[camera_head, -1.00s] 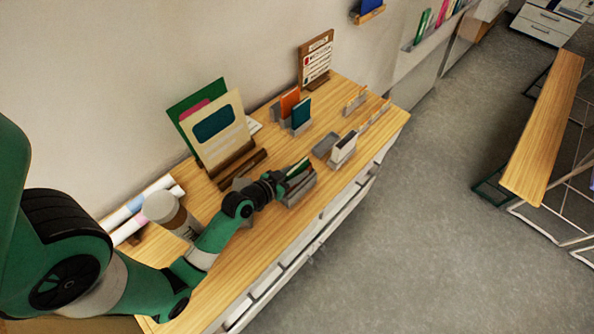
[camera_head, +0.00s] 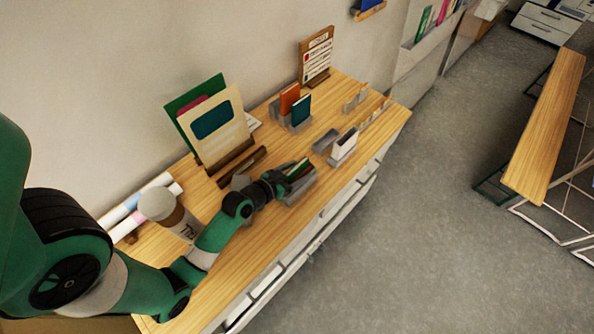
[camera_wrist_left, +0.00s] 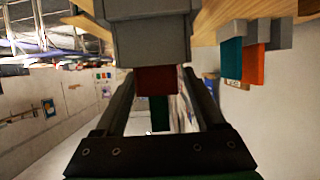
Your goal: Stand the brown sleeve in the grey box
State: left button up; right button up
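A grey box (camera_head: 299,192) stands near the front edge of the wooden table, with a narrow green piece (camera_head: 299,169) in it. In the left wrist view the grey box (camera_wrist_left: 150,38) is at the top. A dark reddish-brown sleeve (camera_wrist_left: 156,80) stands out of it, and a green piece (camera_wrist_left: 159,115) shows beyond. My left gripper (camera_head: 279,181) is at the box. In the wrist view its black fingers (camera_wrist_left: 157,78) are on either side of the brown sleeve, with a visible gap, so it is open. The sleeve's lower part is hidden in the box. My right gripper is not in view.
A grey holder with orange (camera_head: 289,100) and teal (camera_head: 301,111) sleeves stands behind, and another with a white one (camera_head: 344,145) to the right.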

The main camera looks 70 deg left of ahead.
pick_arm(q)
jog(key=shift+s, duration=0.1)
jog(key=v, duration=0.6)
jog(key=shift+s+r, duration=0.1)
jog(key=shift+s, duration=0.1)
jog(key=shift+s+d+r, duration=0.2)
jog(key=shift+s+d, duration=0.05)
jog(key=shift+s, duration=0.1)
jog(key=shift+w+r, duration=0.1)
